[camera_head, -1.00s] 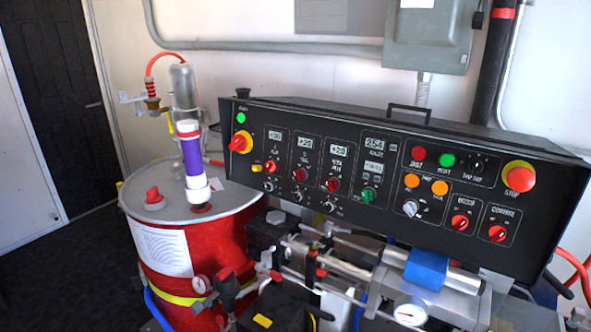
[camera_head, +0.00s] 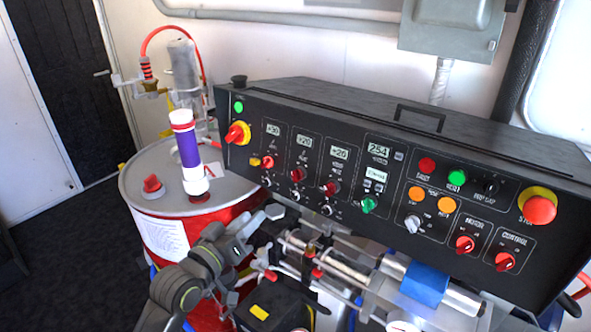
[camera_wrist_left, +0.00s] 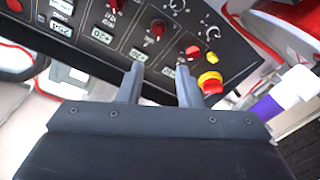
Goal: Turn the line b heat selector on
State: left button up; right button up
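The black control panel (camera_head: 400,178) carries a row of red selector knobs under small displays. The second column's red knob (camera_head: 297,174), which I take to be the line b heat selector, also shows in the left wrist view (camera_wrist_left: 157,28). Its lettering is too small to read and its on or off position is unclear. My left gripper (camera_head: 266,215) is below the panel's left part, apart from the knobs. In the left wrist view its fingers (camera_wrist_left: 159,82) are spread and empty, pointing toward the panel. My right gripper is not in view.
A red-and-yellow main switch (camera_head: 237,133) and the first column's red knob (camera_head: 267,161) sit left of the second knob; the third red knob (camera_head: 329,187) is to its right. A red drum (camera_head: 222,187) with a purple-banded cylinder (camera_head: 189,152) stands left. Metal rods (camera_head: 330,262) run below.

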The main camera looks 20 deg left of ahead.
aim_at(293, 177)
pick_arm(q)
jog(key=p+x, duration=0.1)
jog(key=x, duration=0.7)
jog(key=p+x, duration=0.2)
jog(key=x, duration=0.7)
jog(key=shift+w+r, duration=0.2)
jog(key=shift+r, duration=0.05)
jog(key=c, duration=0.6)
jog(key=shift+f+b, duration=0.2)
jog(key=shift+b, duration=0.3)
jog(key=m+h+b, duration=0.1)
jog(key=m+b, duration=0.4)
jog(key=b, duration=0.2)
jog(key=m+h+b, duration=0.1)
jog(key=m+b, duration=0.4)
jog(key=b, duration=0.2)
jog(key=shift+f+m+g+h, duration=0.15)
jog(key=shift+m+g+h, duration=0.15)
jog(key=shift+h, duration=0.1)
jog(key=shift+m+g+h+b, duration=0.3)
jog(key=shift+m+b, duration=1.3)
jog(key=shift+m, duration=0.2)
jog(key=shift+r, duration=0.25)
